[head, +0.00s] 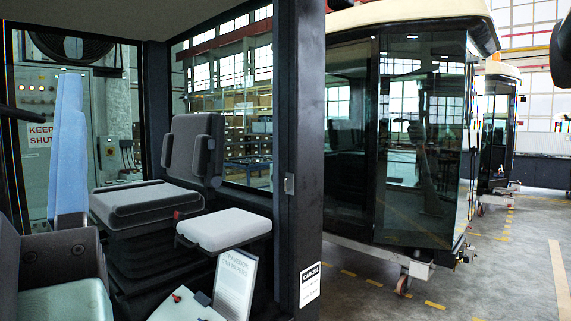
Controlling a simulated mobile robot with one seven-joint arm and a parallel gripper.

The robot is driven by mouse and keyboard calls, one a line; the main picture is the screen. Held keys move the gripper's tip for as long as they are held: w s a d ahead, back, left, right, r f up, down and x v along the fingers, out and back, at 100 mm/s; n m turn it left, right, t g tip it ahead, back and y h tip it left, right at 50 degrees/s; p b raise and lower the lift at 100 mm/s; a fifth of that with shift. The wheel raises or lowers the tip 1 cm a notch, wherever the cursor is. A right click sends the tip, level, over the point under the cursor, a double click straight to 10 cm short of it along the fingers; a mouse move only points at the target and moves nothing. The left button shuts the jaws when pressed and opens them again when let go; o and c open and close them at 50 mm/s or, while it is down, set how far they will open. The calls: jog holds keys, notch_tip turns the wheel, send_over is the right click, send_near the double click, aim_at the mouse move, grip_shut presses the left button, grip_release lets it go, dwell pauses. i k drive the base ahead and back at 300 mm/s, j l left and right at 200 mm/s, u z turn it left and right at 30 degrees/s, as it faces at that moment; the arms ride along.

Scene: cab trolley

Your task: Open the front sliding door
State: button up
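The near cab fills the left half of the head view, and its interior shows through a wide opening beside a dark post (299,130). A small metal plate (289,184) sits on the post, and a white label (310,285) is near its foot. I cannot tell which panel is the front sliding door. A second cab (400,130) stands to the right, with dark glass panels (415,150) that look closed. My gripper is not in view. A dark rounded shape cut off at the upper right edge cannot be made out.
The second cab rests on a wheeled trolley (403,268). Another cab (497,130) stands behind. Open floor (500,285) lies at the lower right.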

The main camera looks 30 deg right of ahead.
aim_at(523, 170)
jog(key=z, duration=2.45)
jog(key=i, duration=8.75)
jog(key=l+z, duration=0.05)
jog(key=l, duration=0.35)
